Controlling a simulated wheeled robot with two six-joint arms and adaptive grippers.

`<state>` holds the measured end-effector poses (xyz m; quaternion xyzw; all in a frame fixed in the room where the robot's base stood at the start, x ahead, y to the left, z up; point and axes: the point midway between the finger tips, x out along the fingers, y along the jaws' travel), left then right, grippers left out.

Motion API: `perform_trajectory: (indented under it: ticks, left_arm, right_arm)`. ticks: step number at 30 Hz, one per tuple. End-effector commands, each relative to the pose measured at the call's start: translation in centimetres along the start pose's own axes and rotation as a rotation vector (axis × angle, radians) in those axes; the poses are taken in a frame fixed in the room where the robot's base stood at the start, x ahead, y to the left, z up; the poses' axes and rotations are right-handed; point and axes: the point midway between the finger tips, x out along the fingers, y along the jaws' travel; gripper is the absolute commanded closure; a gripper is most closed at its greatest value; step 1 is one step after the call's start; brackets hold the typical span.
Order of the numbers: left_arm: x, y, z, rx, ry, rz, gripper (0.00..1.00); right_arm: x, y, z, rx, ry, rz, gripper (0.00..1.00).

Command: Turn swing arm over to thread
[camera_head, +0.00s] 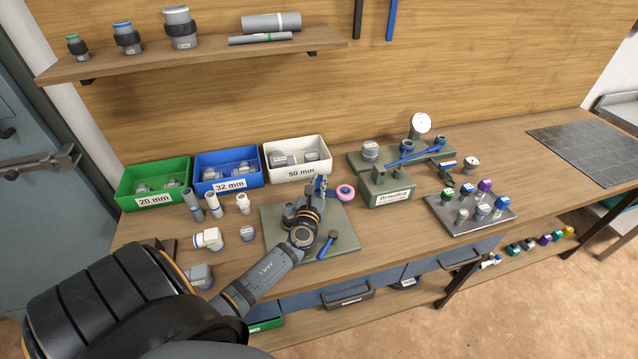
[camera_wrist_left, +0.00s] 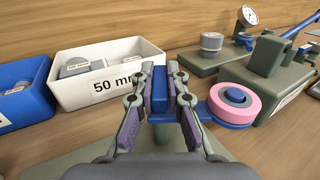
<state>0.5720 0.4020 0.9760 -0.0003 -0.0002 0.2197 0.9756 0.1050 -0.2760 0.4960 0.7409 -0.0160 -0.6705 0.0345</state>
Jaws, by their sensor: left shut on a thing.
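My left gripper (camera_head: 319,187) is above the green-grey base plate (camera_head: 345,240) on the bench. In the left wrist view, the two fingers (camera_wrist_left: 160,98) are shut on a blue upright grip of the swing arm (camera_wrist_left: 160,82). A grey fitting (camera_head: 288,213) stands on the plate, partly behind my gripper. I cannot tell which part is the thread. My right gripper is not in view.
Green (camera_head: 152,200), blue (camera_head: 228,182) and white (camera_head: 297,172) bins stand behind. A blue-handled tool (camera_head: 328,243) lies on the plate. The labelled green-grey stand (camera_head: 388,187) is to the right. Small fittings (camera_head: 208,238) sit to the left.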

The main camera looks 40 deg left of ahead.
Motion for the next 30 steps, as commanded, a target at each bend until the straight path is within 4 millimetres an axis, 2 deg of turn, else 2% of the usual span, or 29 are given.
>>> perform_trajectory:
  ticks: [22, 23, 27, 30]
  left_arm:
    - [0.03, 0.0, 0.06, 0.001, -0.001, -0.042, 1.0]
    - [0.03, 0.0, 0.06, 0.0, -0.001, -0.042, 0.83]
    - [0.03, 0.0, 0.05, 0.0, -0.001, -0.042, 0.64]
    - [0.02, 0.0, 0.04, 0.0, -0.001, -0.042, 0.64]
  right_arm:
    - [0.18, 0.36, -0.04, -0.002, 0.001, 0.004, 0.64]
    - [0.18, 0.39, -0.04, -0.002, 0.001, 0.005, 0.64]
    - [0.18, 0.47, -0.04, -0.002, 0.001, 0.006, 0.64]
    - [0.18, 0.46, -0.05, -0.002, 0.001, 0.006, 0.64]
